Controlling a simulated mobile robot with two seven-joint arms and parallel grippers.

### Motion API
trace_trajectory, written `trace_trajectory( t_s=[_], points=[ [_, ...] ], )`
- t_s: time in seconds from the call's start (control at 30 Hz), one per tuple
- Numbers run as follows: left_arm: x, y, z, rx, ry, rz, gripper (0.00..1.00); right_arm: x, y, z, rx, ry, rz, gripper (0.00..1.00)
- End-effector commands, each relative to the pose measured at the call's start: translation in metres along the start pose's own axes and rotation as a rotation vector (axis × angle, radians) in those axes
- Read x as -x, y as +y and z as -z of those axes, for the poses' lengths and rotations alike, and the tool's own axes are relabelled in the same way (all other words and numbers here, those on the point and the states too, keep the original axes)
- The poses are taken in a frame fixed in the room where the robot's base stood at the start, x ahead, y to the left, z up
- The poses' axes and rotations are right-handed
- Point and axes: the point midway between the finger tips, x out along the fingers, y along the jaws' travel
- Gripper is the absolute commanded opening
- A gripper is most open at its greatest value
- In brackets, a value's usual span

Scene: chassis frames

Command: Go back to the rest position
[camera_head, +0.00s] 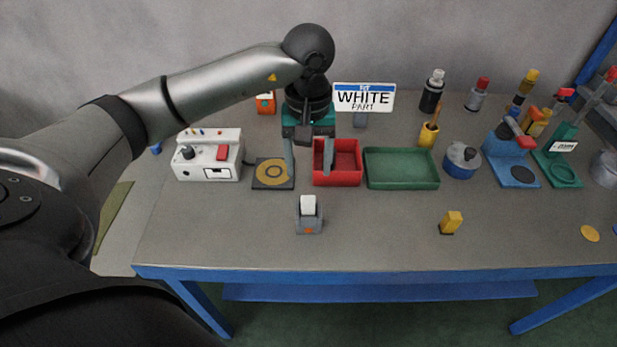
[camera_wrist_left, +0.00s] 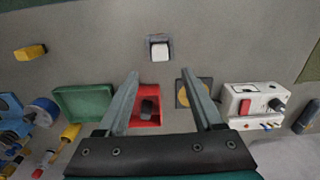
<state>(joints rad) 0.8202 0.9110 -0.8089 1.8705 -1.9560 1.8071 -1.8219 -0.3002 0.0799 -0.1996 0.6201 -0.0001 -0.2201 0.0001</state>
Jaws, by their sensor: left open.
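My left gripper (camera_head: 309,172) hangs above the table, in front of the red bin (camera_head: 349,176) and the round-marked pad (camera_head: 287,182) as the head view shows it. Its two fingers are apart with nothing between them; they also show in the left wrist view (camera_wrist_left: 160,75). A white block (camera_head: 308,205) sits in a grey holder (camera_head: 309,227) near the table's front, apart from the gripper. The red bin in the wrist view (camera_wrist_left: 155,90) holds a dark object (camera_wrist_left: 149,108). My right gripper is in neither view.
A white control box (camera_head: 207,170) stands left of the pad. A green tray (camera_head: 402,182), blue pot (camera_head: 462,172) and blue stand (camera_head: 512,180) are to the right. A "WHITE PART" sign (camera_head: 363,98) stands behind. A yellow block (camera_head: 451,222) lies in front. The table (camera_head: 380,240) is otherwise clear in front.

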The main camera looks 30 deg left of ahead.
Motion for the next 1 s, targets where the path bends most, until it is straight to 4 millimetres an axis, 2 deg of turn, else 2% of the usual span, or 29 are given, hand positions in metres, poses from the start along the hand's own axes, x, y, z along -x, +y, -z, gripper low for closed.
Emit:
trace_trajectory(
  t_s=[0.17,0.7,0.77,0.87,1.0],
  points=[
    [0.008,0.000,0.000,0.001,0.001,0.000,0.68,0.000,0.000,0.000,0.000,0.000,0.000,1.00],
    [0.006,0.004,-0.003,0.001,-0.009,-0.017,0.68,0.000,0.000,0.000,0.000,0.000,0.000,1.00],
    [0.003,0.014,-0.011,0.004,-0.030,-0.056,0.68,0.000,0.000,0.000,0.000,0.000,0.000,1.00],
    [-0.003,0.046,-0.035,0.029,-0.109,-0.185,0.68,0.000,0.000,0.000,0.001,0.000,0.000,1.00],
    [0.003,0.109,-0.091,0.123,-0.317,-0.452,0.68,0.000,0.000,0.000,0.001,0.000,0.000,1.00]
  ],
)
